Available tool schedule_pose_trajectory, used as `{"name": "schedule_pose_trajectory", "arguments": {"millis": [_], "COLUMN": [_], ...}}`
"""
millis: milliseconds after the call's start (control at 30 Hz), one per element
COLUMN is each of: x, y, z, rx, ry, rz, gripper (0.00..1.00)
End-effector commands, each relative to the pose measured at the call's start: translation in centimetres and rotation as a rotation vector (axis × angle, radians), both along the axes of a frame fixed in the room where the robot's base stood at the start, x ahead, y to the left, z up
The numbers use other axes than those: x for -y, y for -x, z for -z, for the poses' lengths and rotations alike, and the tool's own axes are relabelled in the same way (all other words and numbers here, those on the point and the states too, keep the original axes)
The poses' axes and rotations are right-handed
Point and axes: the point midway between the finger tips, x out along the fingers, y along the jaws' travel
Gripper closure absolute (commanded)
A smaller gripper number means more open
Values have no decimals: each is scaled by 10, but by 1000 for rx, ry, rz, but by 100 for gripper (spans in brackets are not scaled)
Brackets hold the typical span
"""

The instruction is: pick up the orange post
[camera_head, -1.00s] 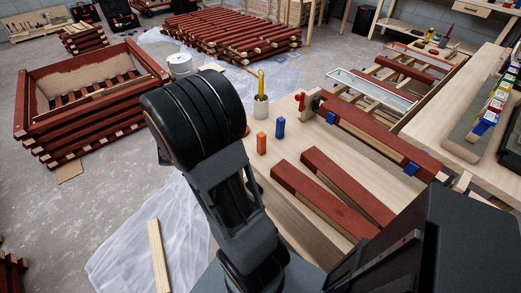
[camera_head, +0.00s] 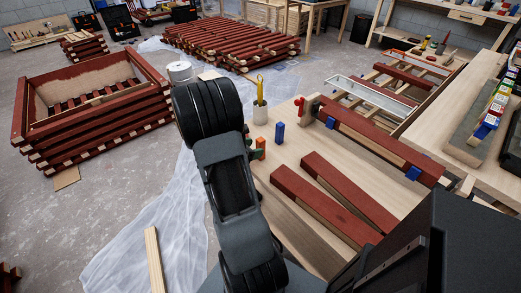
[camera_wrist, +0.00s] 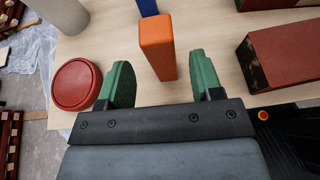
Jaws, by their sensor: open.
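The orange post (camera_wrist: 157,45) stands upright on the light wooden bench (camera_wrist: 115,30). In the wrist view it is just beyond the gap between the green fingers of my gripper (camera_wrist: 162,82). My gripper is open, and nothing is held in it. In the head view the orange post (camera_head: 260,143) shows only in part, with my gripper (camera_head: 254,154) and arm close in front of it. A blue post (camera_head: 279,132) stands behind and to the right of the orange one; its lower end (camera_wrist: 148,7) shows at the top of the wrist view.
A round red lid-like object (camera_wrist: 76,84) lies left of my gripper. Red battens (camera_head: 340,187) lie to the right on the bench. A pale cup (camera_head: 260,110) holding a yellow-handled tool stands behind the posts. A clamped red batten (camera_head: 375,140) lies beyond.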

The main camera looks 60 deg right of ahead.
Motion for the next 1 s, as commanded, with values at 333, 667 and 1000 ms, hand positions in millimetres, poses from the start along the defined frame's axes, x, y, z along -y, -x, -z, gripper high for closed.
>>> {"name": "schedule_pose_trajectory", "arguments": {"millis": [333,667,1000], "x": [32,33,33], "y": [15,15,15], "z": [15,15,15], "rx": [1,1,1], "ry": [-1,-1,-1], "rz": [2,0,1], "gripper": [40,46,79]}}
